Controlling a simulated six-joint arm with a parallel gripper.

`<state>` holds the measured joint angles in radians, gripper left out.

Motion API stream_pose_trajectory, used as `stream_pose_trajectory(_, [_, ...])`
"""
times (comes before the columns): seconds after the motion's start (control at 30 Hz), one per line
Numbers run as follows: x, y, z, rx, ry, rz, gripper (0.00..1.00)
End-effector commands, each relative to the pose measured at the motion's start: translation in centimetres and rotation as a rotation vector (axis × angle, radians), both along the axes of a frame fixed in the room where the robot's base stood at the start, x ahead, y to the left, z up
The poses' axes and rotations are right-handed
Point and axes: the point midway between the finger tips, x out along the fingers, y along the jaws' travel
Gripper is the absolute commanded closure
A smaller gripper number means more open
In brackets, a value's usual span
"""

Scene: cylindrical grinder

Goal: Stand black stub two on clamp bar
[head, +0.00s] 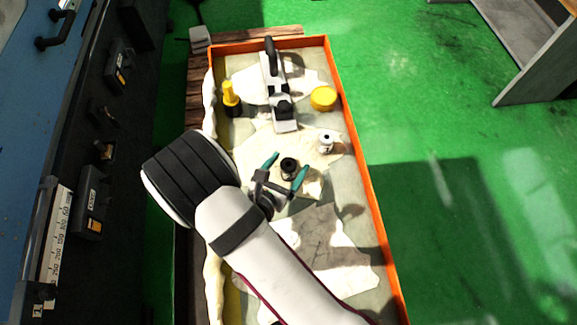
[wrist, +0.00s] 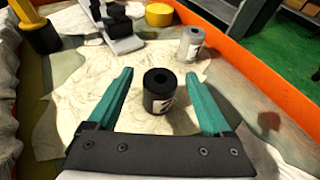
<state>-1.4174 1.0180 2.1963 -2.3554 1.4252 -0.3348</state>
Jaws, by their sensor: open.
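A black stub (head: 289,165) with a hole in its top stands upright on the pale cloth. In the wrist view the black stub (wrist: 158,86) shows a white label whose mark I cannot read clearly. My gripper (head: 287,164) is open, with its teal fingers on either side of this stub. In the wrist view my gripper (wrist: 160,73) shows gaps between both fingers and the stub. The grey clamp bar (head: 284,126) lies farther back in the tray, with a black handle and black parts on it. Only its near end (wrist: 128,44) shows in the wrist view.
A white stub (head: 326,144) stands right of the black one. A yellow round piece (head: 323,98) and a yellow-and-black upright piece (head: 231,97) flank the bar. The tray's orange rim (head: 362,175) borders the right side. Bare cloth lies between stub and bar.

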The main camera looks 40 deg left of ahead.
Motion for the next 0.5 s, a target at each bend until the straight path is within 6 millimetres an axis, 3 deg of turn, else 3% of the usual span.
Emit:
stream_pose_trajectory(0.23, [0.46,0.07,-0.19,0.000,0.000,0.000,0.16])
stream_pose_trajectory(0.5, [0.43,0.07,-0.17,0.000,0.000,0.000,0.63])
